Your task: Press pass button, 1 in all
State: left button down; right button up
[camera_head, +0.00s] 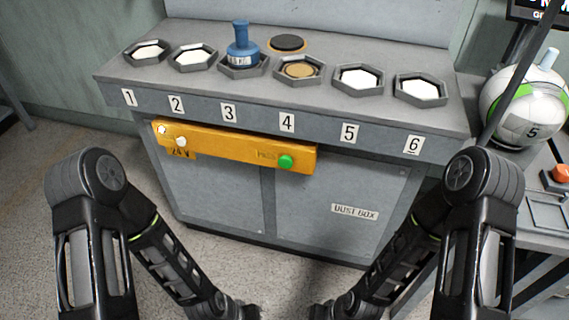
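The pass button is a green round button (286,162) at the right end of a yellow control panel (215,146) on the front of the grey bench. The word PASS is printed just left of it. My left arm comes in from the left and my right arm from the right. Both forearms point down toward the bottom edge, well below and apart from the panel. The fingers of both grippers are out of the picture. Nothing covers the button.
The grey bench (420,125) has numbered hexagonal holders. A blue stamp-like object (242,52) stands in holder 3, and a tan disc (299,69) lies in holder 4. A black round pad (288,43) is behind. A white-green ball (527,108) and an orange button (561,172) are at right.

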aim_at(283, 161)
jog(key=u, duration=1.95)
jog(key=k+j, duration=0.1)
jog(key=k, duration=1.05)
